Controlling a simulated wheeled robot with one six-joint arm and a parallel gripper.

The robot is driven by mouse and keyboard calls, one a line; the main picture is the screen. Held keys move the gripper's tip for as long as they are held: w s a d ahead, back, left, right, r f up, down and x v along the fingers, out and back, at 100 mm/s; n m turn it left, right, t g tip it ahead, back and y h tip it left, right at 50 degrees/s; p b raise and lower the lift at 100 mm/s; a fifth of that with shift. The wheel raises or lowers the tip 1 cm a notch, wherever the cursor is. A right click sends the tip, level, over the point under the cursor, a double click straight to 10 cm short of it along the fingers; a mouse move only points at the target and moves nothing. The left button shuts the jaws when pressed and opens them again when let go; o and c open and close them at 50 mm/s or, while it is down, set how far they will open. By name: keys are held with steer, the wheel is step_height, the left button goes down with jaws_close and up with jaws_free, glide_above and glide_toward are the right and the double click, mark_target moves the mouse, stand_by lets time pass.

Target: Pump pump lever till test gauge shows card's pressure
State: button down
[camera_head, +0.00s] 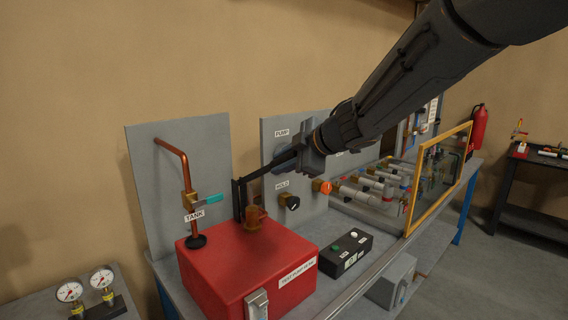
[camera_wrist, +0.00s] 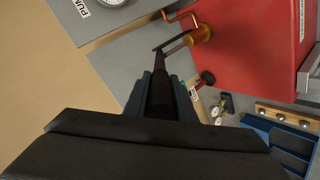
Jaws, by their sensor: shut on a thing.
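The red pump box (camera_head: 245,270) stands on the bench. A brass pump body (camera_head: 256,222) is on its top. The dark pump lever (camera_head: 262,172) rises slightly from the upright link over the pump towards my gripper (camera_head: 300,155). My gripper is shut on the lever's outer end. In the wrist view the lever (camera_wrist: 161,62) runs forward from between my gripper's fingers (camera_wrist: 160,85) to the brass pump (camera_wrist: 201,29). A gauge by the PUMP label is partly cut off at the top of the wrist view (camera_wrist: 113,2); its reading is not visible. I cannot identify the pressure card.
A copper pipe with a teal-handled TANK valve (camera_head: 205,199) stands left of the lever. Black (camera_head: 291,202) and orange (camera_head: 323,187) knobs are on the panel right of it. A black button box (camera_head: 346,253) and a yellow-framed clear guard (camera_head: 440,180) are further right.

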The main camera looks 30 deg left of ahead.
steer(key=shift+r, duration=0.1)
steer(key=c, duration=1.5)
jaws_free()
steer(key=shift+a, duration=0.1)
steer(key=shift+b+v, duration=0.8)
steer(key=shift+v, duration=3.15)
